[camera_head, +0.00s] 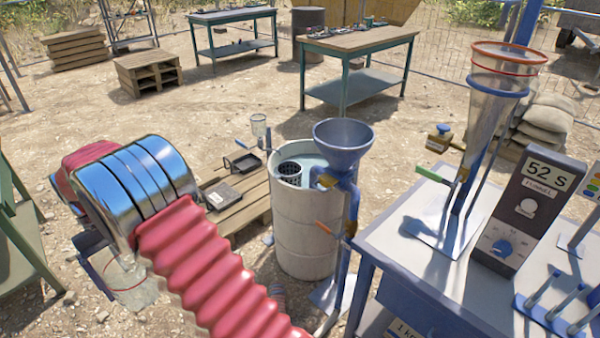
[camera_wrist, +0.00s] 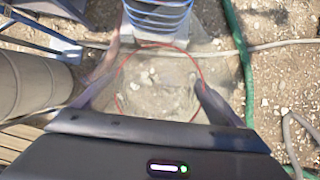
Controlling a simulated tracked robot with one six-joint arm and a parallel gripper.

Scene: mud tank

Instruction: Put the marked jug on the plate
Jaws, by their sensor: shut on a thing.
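A clear jug (camera_head: 138,290) with a thin red rim hangs below my arm at the lower left of the head view. In the wrist view the see-through jug (camera_wrist: 160,88) sits between my two dark fingers, and its red ring shows against the ground. My gripper (camera_wrist: 155,98) is shut on it; in the head view my arm hides much of it. Flat plates show under the clear cone stand (camera_head: 428,236) on the right bench and under the grey funnel stand (camera_head: 325,300); I cannot tell which is the task's plate. The jug is apart from both.
A pale barrel (camera_head: 302,245) stands between my gripper and the right bench (camera_head: 385,245). A grey funnel (camera_head: 343,138) rises beside it. A timer box (camera_head: 528,212) stands on the bench. A pallet (camera_head: 250,203) holds trays. A green bench (camera_head: 25,245) is at the left edge.

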